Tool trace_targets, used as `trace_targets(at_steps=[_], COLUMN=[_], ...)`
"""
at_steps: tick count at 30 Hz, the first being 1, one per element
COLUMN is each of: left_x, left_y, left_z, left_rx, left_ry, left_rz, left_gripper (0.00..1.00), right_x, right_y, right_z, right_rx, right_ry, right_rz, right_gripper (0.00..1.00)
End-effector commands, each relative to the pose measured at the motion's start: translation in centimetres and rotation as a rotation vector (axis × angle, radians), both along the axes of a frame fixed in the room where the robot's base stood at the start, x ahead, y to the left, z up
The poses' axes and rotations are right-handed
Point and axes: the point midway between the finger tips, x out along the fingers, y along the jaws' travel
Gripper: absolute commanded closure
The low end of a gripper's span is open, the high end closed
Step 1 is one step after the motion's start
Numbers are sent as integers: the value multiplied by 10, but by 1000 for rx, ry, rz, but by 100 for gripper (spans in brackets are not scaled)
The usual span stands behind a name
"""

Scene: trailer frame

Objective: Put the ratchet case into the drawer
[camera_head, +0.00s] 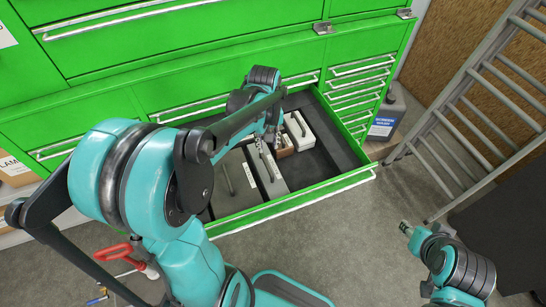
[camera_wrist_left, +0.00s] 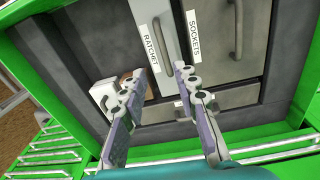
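The ratchet case (camera_wrist_left: 150,14) is a long light grey case with a "RATCHET" label. It lies inside the open green drawer (camera_head: 290,201), beside the darker grey sockets case (camera_wrist_left: 223,45). In the head view the ratchet case (camera_head: 270,178) shows partly behind my left gripper (camera_head: 267,145). In the left wrist view my left gripper (camera_wrist_left: 160,76) is open, with its fingers apart over the label end of the ratchet case and nothing held between them. My right gripper (camera_head: 405,229) is low at the right, outside the drawer; its fingers are too small to read.
A white case (camera_head: 299,131) and a brownish item lie in the drawer near the ratchet case. The drawer's right part is bare dark floor. A ladder (camera_head: 455,120) leans at the right. Green cabinet drawers (camera_head: 185,40) rise behind. A red-handled tool (camera_head: 113,252) is at lower left.

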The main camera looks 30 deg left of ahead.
Motion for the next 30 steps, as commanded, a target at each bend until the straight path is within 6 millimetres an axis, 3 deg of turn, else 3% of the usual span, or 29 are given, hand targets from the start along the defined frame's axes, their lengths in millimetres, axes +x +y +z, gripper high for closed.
trace_targets(at_steps=[7, 15, 21, 30], left_x=[-46, -91, -103, -104], left_y=[-48, -86, -96, -97], left_z=[42, 55, 54, 54], left_rx=[78, 202, 251, 257], left_ry=[-223, -457, -532, -539], left_rz=[-327, -657, -759, -769], left_gripper=[70, 70, 70, 70], right_x=[0, 0, 0, 0], right_y=[0, 0, 0, 0], right_z=[0, 0, 0, 0], right_rx=[0, 0, 0, 0], right_ry=[0, 0, 0, 0], right_rz=[0, 0, 0, 0], right_gripper=[60, 60, 60, 60])
